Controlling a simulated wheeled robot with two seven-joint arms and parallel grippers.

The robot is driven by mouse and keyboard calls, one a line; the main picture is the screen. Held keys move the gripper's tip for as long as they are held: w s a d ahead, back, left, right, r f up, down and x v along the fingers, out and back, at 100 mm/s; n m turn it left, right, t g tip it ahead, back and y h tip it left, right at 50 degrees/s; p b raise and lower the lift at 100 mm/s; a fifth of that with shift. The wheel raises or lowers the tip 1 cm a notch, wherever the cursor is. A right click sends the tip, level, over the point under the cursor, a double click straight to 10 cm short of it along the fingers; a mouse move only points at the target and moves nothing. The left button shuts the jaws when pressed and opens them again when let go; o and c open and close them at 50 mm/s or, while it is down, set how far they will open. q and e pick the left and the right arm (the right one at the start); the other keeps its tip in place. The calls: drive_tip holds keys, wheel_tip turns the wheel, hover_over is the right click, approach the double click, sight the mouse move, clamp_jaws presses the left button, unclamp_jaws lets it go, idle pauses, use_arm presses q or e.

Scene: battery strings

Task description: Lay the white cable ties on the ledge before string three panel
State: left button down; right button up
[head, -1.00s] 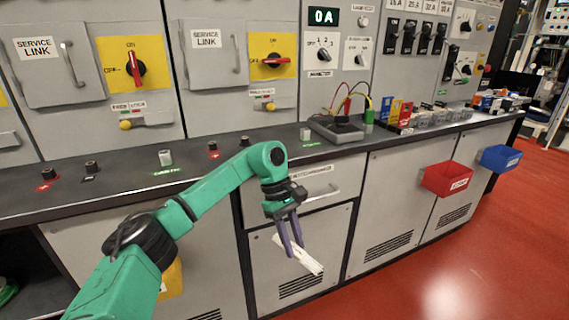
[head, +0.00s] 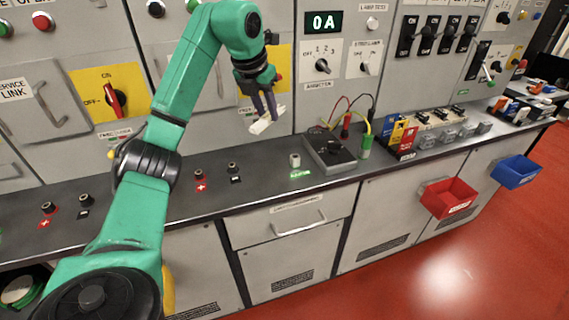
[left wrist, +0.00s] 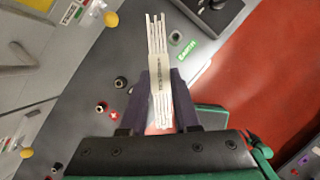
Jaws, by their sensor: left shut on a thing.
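The white cable ties (head: 267,120) are a flat bundle with a printed band, held in my left gripper (head: 264,108). The gripper is shut on them and holds them in the air above the ledge, in front of the panels. In the left wrist view the ties (left wrist: 158,70) stick out beyond the dark fingers of the gripper (left wrist: 160,100). The ledge (head: 262,192) is the dark worktop running along the panels. Which panel is string three cannot be read. My right gripper is not in view.
On the ledge stand red and black terminals (head: 200,180), a green-labelled earth terminal (head: 295,161) and a dark meter box (head: 328,150) with leads. Red (head: 449,198) and blue (head: 516,171) bins hang on the front. Ledge between the terminals is bare.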

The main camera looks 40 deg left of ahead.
use_arm(q)
drive_tip(key=b, duration=0.2)
hover_over(269, 180)
drive_tip(key=s, duration=0.2)
wheel_tip(269, 180, down, 7)
wheel_tip(269, 180, down, 12)
drive_tip(key=shift+w+d+r, duration=0.1)
drive_tip(key=shift+w+r, duration=0.05)
drive_tip(key=shift+r, duration=0.05)
drive_tip(key=shift+w, duration=0.1)
drive_tip(key=c, duration=0.6)
unclamp_jaws()
drive_tip(key=shift+f, duration=0.1)
drive_tip(key=shift+c, duration=0.2)
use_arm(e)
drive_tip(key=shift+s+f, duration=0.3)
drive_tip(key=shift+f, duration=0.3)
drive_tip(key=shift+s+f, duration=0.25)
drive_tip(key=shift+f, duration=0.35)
use_arm(q)
drive_tip(key=shift+r, duration=0.2)
drive_tip(key=v, duration=1.1)
drive_tip(key=shift+s+r+b, duration=0.3)
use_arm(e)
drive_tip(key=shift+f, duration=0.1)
